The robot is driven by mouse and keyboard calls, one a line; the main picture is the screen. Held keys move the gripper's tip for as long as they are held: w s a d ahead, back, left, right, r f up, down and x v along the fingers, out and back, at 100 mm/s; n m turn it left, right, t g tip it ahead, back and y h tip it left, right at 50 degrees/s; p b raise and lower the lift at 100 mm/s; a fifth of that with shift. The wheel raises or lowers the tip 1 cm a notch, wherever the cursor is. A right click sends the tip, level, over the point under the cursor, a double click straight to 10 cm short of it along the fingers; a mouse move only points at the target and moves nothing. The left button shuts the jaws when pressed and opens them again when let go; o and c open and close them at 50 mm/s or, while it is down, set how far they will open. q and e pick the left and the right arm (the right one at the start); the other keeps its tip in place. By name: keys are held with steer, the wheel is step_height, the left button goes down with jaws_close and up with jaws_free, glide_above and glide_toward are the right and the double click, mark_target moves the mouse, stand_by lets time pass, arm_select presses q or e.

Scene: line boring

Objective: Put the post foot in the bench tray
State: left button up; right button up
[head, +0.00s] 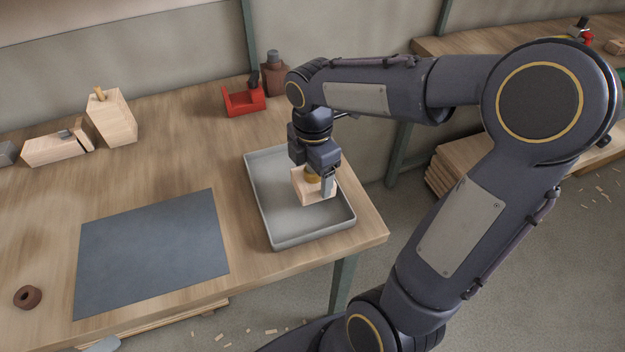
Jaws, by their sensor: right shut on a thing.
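The post foot, a pale wooden block (300,186) with a brass-coloured piece on top, is inside the outline of the bench tray. The bench tray (262,196) is a shallow grey rectangular tray near the right end of the bench. My right gripper (318,182) points down over the tray and is shut on the post foot. The fingers hide part of the block. I cannot tell whether its underside touches the tray floor. My left gripper is not in view.
A dark blue-grey mat (152,252) lies left of the tray. A brown ring (28,297) is at the front left. A red holder (243,100), a brown bottle (274,75), a wooden block (112,118) and a wooden plane (58,148) stand behind. Bare wood surrounds the mat.

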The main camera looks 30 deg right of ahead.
mark_target(312, 182)
steer(key=shift+f, duration=1.35)
steer(key=shift+f, duration=0.2)
steer(key=o, duration=1.3)
